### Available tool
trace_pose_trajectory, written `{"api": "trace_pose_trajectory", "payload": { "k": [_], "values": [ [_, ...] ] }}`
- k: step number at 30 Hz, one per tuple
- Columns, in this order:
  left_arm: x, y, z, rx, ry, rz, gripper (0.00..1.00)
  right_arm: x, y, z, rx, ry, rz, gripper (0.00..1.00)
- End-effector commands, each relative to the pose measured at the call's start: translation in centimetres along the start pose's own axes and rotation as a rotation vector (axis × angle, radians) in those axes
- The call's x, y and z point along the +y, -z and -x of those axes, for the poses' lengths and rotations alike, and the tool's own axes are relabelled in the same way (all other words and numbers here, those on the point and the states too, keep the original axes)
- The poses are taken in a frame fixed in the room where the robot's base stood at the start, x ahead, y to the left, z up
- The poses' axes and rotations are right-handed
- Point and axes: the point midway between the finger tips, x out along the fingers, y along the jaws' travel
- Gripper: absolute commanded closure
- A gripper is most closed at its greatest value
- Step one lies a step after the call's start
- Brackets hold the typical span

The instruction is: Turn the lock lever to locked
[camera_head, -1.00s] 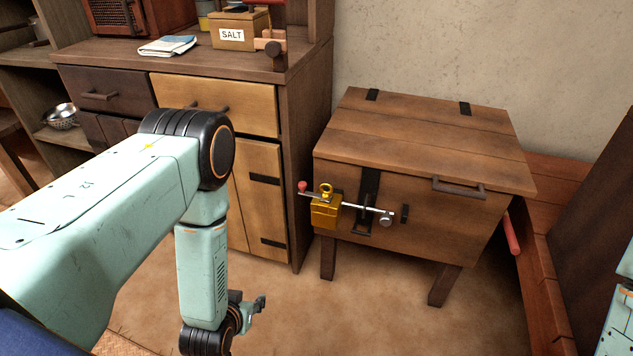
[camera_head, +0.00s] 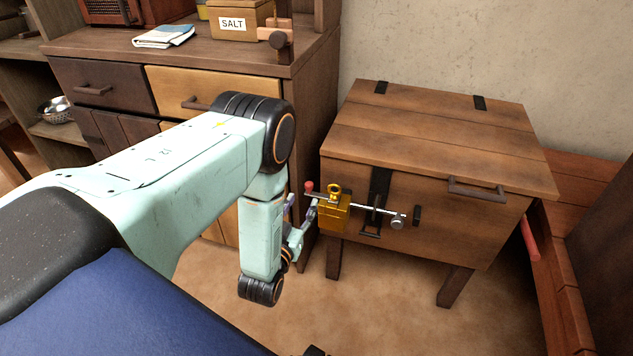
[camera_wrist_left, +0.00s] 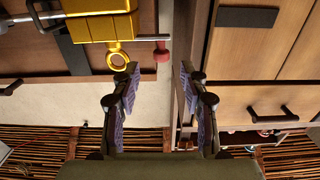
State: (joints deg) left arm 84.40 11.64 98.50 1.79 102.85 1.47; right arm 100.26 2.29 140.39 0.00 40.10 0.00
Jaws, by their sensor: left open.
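The brass lock (camera_head: 333,212) is on the left front of the wooden chest (camera_head: 450,215). It has a ring (camera_head: 334,190) on top and a steel bolt (camera_head: 375,212) reaching right across the dark hasp. Its lever, with a red knob (camera_head: 309,186), sticks out to the left. My left gripper (camera_head: 308,213) is open just left of the lock, close to the lever. In the left wrist view, which looks upside down, the open fingers (camera_wrist_left: 159,70) are empty. The red knob (camera_wrist_left: 163,52) shows just beyond the gap between the tips; contact cannot be told. My right gripper is not in view.
A wooden cabinet (camera_head: 320,100) with drawers stands left of the chest, close behind my left arm. A salt box (camera_head: 238,22) and a folded cloth (camera_head: 163,37) lie on its top. The chest has a dark handle (camera_head: 476,188). The floor before the chest is clear.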

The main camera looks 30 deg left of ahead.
Motion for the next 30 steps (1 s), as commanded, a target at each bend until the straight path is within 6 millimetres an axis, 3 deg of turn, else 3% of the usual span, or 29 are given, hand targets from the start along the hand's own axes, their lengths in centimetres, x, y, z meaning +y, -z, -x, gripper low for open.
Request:
{"api": "trace_pose_trajectory", "payload": {
  "k": [5,18,30],
  "values": [
    [-0.3,0.5,-0.7,0.026,0.006,0.002,0.56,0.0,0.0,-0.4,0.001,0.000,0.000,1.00],
    [-0.4,0.4,-6.9,0.023,0.005,0.002,0.56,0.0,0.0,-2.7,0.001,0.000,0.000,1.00],
    [-0.3,0.6,-7.9,0.020,0.003,0.001,0.56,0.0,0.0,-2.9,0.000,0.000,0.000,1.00]
  ]
}}
